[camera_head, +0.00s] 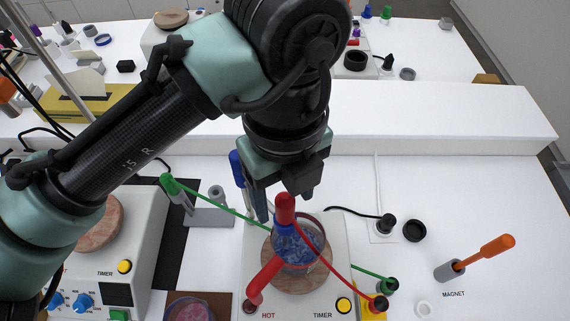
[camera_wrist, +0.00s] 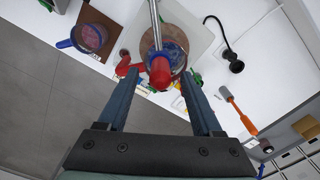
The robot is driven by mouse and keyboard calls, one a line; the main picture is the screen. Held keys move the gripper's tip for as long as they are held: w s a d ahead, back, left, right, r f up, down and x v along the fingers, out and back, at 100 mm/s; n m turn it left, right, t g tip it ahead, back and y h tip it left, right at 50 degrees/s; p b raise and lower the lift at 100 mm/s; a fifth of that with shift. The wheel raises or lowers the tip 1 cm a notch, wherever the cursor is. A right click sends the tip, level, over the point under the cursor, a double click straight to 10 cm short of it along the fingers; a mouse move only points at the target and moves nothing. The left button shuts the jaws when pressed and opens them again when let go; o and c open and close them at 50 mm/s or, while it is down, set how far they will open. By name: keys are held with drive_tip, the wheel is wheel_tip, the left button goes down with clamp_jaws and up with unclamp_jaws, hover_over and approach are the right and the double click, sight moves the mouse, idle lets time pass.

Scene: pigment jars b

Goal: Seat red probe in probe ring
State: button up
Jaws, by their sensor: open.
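The red probe (camera_head: 285,208) stands over a glass jar of blue contents (camera_head: 300,243), with a blue part just below its red top. The jar sits on a round plate of the hot unit. My gripper (camera_head: 286,203) is open, pointing down, with its fingers on either side of the red top; in the wrist view (camera_wrist: 160,75) the red top (camera_wrist: 160,72) shows between them. I cannot tell whether the fingers touch it. A red arm (camera_head: 264,279) rises from the unit toward the jar; a ring at its end cannot be made out. The probe's lower end is hidden.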

wheel_tip(320, 180, up, 12)
drive_tip(key=shift+b, duration=0.3)
drive_tip(key=shift+r, duration=0.1)
drive_tip(key=w+d+r+n+t+h, duration=0.1)
drive_tip(key=w+d+r+t+h, duration=0.2)
drive_tip(key=d, duration=0.4)
drive_tip(key=w+d+r+n+t+h, duration=0.2)
drive_tip(key=w+d+r+t+h, duration=0.15)
drive_tip(key=d, duration=0.35)
drive_tip(key=w+d+r+n+t+h, duration=0.25)
drive_tip(key=d+r+t+h, duration=0.2)
drive_tip(key=r, duration=0.45)
drive_tip(key=s+a+r+n+t+h, duration=0.1)
drive_tip(key=a+r+n+t+h, duration=0.1)
drive_tip(key=a+r+n+t, duration=0.7)
drive_tip(key=s+a+r+n+t+y, duration=0.1)
drive_tip(key=s+a+n+t+y, duration=0.3)
drive_tip(key=n+y, duration=0.9)
drive_tip(key=a+n+t, duration=0.2)
drive_tip(key=a+t, duration=0.1)
drive_tip(key=a, duration=0.2)
drive_tip(key=shift+a+r+n, duration=0.25)
drive_tip(key=shift+r+n, duration=0.1)
